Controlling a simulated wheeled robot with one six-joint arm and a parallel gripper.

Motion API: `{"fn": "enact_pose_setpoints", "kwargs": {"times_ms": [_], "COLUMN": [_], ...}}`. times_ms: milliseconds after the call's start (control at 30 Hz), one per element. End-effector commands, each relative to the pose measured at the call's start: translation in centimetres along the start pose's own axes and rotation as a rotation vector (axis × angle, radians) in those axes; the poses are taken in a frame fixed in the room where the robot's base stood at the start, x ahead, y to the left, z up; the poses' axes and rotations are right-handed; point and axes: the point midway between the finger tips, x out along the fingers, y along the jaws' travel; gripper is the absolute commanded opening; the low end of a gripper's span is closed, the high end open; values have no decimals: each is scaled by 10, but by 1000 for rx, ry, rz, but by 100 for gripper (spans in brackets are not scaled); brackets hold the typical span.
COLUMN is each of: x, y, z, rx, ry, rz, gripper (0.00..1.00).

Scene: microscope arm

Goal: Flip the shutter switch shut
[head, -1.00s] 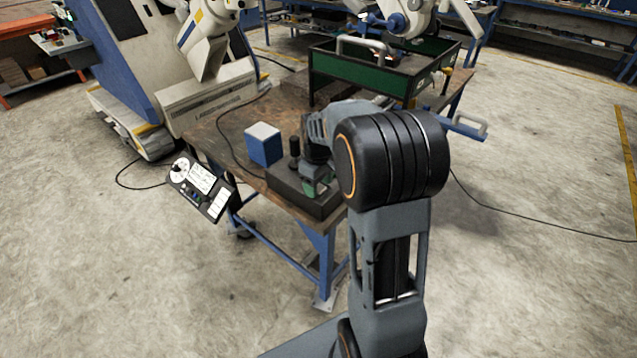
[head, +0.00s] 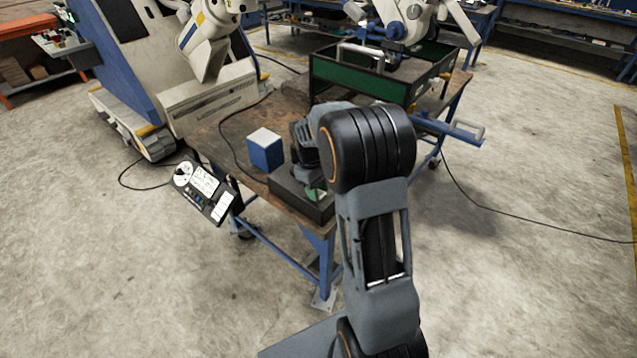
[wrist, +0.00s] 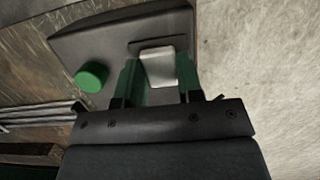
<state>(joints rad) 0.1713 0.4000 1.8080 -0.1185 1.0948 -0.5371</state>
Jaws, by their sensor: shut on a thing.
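The shutter switch (wrist: 160,70) is a pale grey lever on the dark box in the wrist view. The dark box (wrist: 105,40) also shows in the head view (head: 287,190) at the table's near edge. My gripper (wrist: 157,60) has green fingers on either side of the lever and is shut on it. A round green knob (wrist: 91,76) stands on the box to the left of my fingers. In the head view my arm hides the switch and most of the fingers.
A blue block with a white top (head: 264,153) stands on the table left of the box. A green-sided bin (head: 360,78) is at the back of the table. A control panel (head: 203,190) is at the table's left side. Bare floor lies to the right.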

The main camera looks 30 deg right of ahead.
Motion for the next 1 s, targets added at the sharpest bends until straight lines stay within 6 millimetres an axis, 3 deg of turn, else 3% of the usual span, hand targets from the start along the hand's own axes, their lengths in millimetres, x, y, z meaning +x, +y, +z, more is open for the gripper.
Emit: {"fn": "enact_pose_setpoints", "kwargs": {"times_ms": [300, 333, 567, 867, 1000], "x": [0, 0, 0, -3, -18], "y": [0, 0, 0, 1, 1], "z": [-1, -1, 0, 0, -1], "rx": [0, 0, 1, 1, 1], "ry": [-9, -9, -8, -7, -5], "rz": [2, 2, 2, 2, 4], "gripper": [10, 37, 59, 60, 60]}}
